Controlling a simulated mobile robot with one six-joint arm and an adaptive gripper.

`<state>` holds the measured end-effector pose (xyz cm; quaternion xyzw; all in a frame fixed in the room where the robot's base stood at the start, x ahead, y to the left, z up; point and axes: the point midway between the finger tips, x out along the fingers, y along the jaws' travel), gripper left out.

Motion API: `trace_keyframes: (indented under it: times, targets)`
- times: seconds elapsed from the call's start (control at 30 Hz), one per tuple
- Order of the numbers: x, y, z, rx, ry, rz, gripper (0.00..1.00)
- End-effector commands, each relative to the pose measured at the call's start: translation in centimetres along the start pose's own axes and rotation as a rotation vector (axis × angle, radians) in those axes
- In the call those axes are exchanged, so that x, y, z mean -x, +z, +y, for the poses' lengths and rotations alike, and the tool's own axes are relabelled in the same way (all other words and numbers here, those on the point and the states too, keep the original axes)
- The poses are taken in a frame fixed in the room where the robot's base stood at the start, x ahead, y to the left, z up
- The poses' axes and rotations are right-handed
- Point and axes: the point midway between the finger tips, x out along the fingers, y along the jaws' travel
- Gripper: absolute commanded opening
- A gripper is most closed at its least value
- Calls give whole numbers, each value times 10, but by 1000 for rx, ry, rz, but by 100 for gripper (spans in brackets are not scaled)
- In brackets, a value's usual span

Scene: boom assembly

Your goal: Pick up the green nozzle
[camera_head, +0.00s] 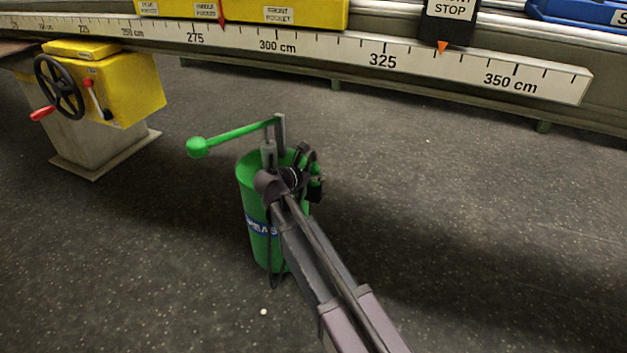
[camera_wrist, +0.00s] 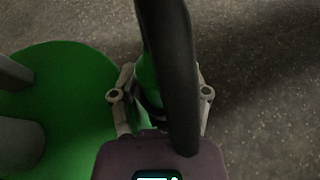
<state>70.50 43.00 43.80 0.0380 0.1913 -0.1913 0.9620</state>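A green grease drum (camera_head: 259,215) stands upright on the floor, with a green lever (camera_head: 232,135) pointing left from its top. My gripper (camera_head: 311,172) is at the right side of the drum's top. In the wrist view, the two fingers of my gripper (camera_wrist: 161,82) stand apart, with the green nozzle (camera_wrist: 147,75) between them, nearer the left finger. A thick black hose (camera_wrist: 170,60) crosses in front and hides part of the nozzle and the gap on the right. I cannot make out contact with either finger. The drum's green top (camera_wrist: 70,90) fills the left.
A long rail with a centimetre scale (camera_head: 330,45) runs across the back. A yellow box with a handwheel (camera_head: 125,88) stands on a pedestal at the left. The dark speckled floor (camera_head: 480,210) is clear to the right of the drum.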

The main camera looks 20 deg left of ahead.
Motion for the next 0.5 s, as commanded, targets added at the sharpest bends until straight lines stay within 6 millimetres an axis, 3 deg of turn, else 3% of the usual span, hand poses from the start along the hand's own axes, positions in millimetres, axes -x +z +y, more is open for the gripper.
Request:
trace_keyframes:
  times: [0.03,0.13,0.5]
  targets:
    - [0,0,0,0,0,0,28]
    - [0,0,0,0,0,0,0]
    - [0,0,0,0,0,0,0]
